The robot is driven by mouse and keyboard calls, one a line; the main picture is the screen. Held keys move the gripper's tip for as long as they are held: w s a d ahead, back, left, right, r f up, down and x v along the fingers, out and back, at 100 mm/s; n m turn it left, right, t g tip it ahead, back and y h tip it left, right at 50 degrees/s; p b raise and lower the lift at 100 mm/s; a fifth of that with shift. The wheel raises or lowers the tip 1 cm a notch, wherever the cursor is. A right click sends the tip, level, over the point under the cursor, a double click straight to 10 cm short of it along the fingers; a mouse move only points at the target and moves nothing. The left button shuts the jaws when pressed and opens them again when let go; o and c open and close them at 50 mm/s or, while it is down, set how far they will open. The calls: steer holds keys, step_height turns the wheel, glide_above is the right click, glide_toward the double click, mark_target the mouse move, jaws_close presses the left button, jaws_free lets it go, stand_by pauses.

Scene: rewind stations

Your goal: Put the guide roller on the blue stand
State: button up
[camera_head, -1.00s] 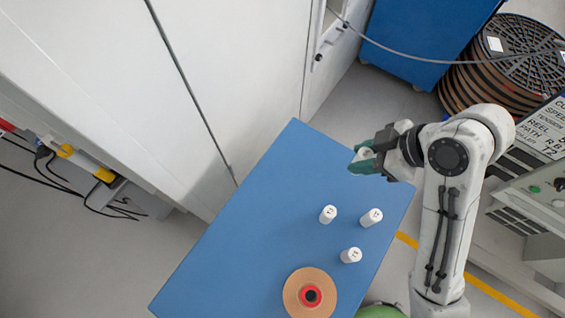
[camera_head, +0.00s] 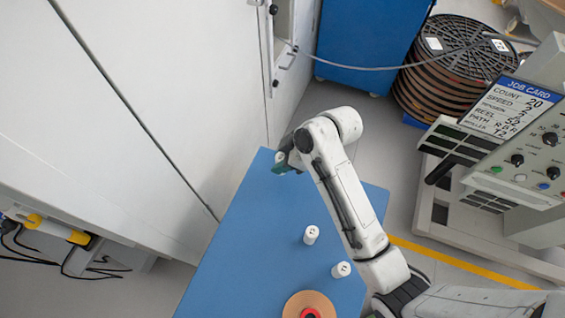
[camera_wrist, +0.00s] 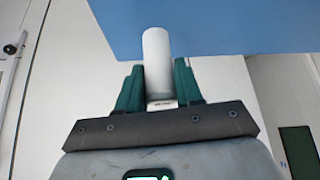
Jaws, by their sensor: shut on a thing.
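My gripper (camera_head: 287,162) is over the far end of the blue stand (camera_head: 240,255). In the wrist view, the green fingers of my gripper (camera_wrist: 160,88) are shut on a white cylindrical guide roller (camera_wrist: 157,55). The roller points away from the palm and overlaps the blue surface (camera_wrist: 230,25) behind it. Whether it touches the stand, I cannot tell. In the head view only a small pale bit of it shows between the fingers. Two similar white rollers stand on the blue top, one near the middle (camera_head: 311,235) and one nearer (camera_head: 341,269). My arm covers part of the top.
A copper-coloured reel with a red hub (camera_head: 309,307) lies at the stand's near end. A tall white cabinet (camera_head: 130,70) is close along the left. A control console with a job card (camera_head: 515,107) is at the right. Stacked reels (camera_head: 450,65) and a blue cabinet (camera_head: 370,35) stand behind.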

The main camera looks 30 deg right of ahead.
steer(key=shift+s+f, duration=0.1)
steer(key=shift+f, duration=1.05)
steer(key=shift+f, duration=0.1)
steer(key=o, duration=1)
steer(key=shift+o, duration=0.2)
steer(key=v, duration=1.2)
